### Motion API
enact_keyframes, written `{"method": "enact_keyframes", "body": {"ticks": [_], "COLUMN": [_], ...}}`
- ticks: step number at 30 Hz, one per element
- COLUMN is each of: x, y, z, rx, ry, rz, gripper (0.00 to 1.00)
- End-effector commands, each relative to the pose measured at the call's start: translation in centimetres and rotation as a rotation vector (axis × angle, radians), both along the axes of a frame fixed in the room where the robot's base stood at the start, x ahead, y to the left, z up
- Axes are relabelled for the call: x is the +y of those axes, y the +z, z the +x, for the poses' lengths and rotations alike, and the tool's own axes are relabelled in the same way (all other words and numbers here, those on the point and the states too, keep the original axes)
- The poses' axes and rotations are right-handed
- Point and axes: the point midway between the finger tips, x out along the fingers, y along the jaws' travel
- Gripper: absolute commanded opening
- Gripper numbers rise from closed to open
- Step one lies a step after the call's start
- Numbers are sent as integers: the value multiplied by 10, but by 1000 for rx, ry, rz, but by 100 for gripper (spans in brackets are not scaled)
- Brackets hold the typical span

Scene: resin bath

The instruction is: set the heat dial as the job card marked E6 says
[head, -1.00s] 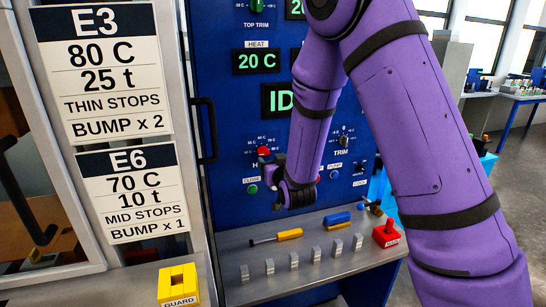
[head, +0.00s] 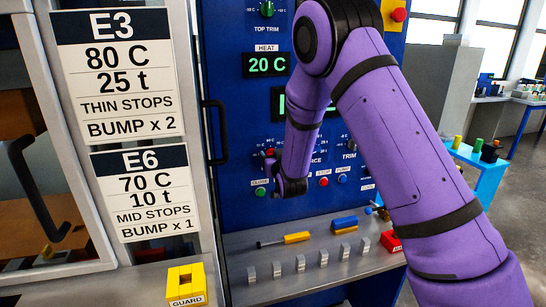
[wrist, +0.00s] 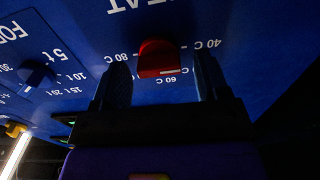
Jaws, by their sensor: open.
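The job card marked E6 (head: 140,190) reads 70 C, 10 t, mid stops, bump x 1. The heat display (head: 267,65) reads 20 C. The red heat dial (wrist: 160,58) is on the blue panel; its scale shows upside down in the wrist view, with 40 C at right, 60 C below and 80 C at left. In the head view the dial (head: 270,153) is small and partly covered by my gripper (head: 271,164). In the wrist view my gripper (wrist: 160,68) is open, one finger on each side of the dial, with gaps showing. Contact is not visible.
A blue force dial (wrist: 37,75) sits beside the heat dial. A green close button (head: 260,191) and a red stop button (head: 323,182) lie below. A shelf (head: 240,243) holds a yellow-handled tool (head: 296,238) and several metal blocks. Card E3 (head: 118,75) hangs above E6.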

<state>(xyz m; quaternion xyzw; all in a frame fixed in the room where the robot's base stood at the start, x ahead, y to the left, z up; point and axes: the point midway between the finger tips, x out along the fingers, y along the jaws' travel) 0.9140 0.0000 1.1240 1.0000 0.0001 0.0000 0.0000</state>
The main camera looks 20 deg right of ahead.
Motion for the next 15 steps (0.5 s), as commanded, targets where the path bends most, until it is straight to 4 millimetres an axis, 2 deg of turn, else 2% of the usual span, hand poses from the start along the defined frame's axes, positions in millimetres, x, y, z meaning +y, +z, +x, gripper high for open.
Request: {"method": "enact_keyframes", "body": {"ticks": [11, 12, 15], "x": [0, 0, 0], "y": [0, 0, 0], "z": [6, 6, 6], "rx": [0, 0, 0], "ry": [0, 0, 0], "rz": [0, 0, 0], "gripper": [68, 64, 40]}}
